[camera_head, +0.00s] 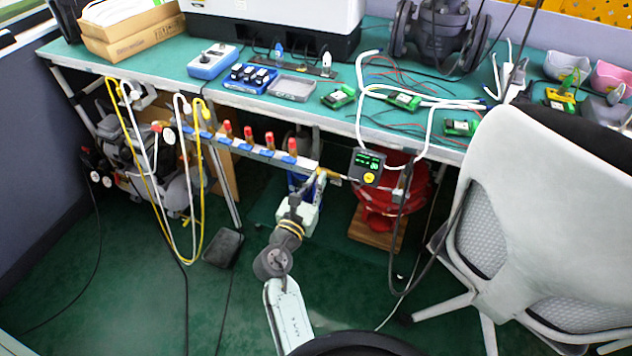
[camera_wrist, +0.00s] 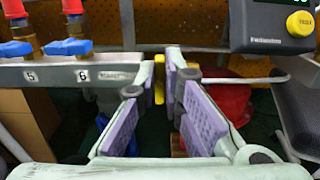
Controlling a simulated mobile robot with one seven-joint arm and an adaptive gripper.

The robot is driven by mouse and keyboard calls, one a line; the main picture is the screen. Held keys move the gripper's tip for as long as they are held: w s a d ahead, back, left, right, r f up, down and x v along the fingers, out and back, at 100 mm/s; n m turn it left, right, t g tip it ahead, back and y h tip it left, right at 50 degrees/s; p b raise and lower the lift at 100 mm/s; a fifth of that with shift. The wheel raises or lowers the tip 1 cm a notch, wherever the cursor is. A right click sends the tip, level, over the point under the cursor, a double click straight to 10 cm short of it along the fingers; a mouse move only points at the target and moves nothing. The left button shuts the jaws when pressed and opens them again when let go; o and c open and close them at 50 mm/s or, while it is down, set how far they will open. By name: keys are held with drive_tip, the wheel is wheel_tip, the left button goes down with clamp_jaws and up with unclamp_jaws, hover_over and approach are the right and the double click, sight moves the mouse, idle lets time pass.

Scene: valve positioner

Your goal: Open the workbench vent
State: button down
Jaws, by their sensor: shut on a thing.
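The workbench vent appears to be the small yellow-handled valve (camera_head: 321,173) at the right end of the metal manifold under the bench edge. In the wrist view its yellow handle (camera_wrist: 159,79) shows upright between the tips of my gripper (camera_wrist: 168,77). The purple-padded fingers are nearly together and shut on the handle. The finger tips hide part of the handle and the valve body behind it. In the head view my gripper (camera_head: 314,190) reaches up to the manifold's end from below, and its fingers are hard to make out.
The manifold (camera_wrist: 45,76) carries several red and blue valves left of my gripper. A digital gauge box with a yellow button (camera_head: 368,167) hangs close on the right. The green workbench (camera_head: 300,112) is above. A grey chair (camera_head: 540,190) stands at the right.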

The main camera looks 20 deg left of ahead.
idle(0.4)
drive_tip(key=shift+d+f+m+b, duration=0.2)
drive_tip(key=shift+m+b, duration=1.25)
drive_tip(key=shift+m, duration=1.55)
drive_tip(key=shift+d+f+m+b, duration=0.2)
drive_tip(key=shift+m+b, duration=1.3)
drive_tip(key=shift+m, duration=1.5)
drive_tip(key=shift+d+f+m+b, duration=0.15)
drive_tip(key=shift+m+b, duration=1.3)
drive_tip(key=shift+m, duration=1.55)
drive_tip(key=shift+r, duration=0.1)
drive_tip(key=c, duration=1.7)
unclamp_jaws()
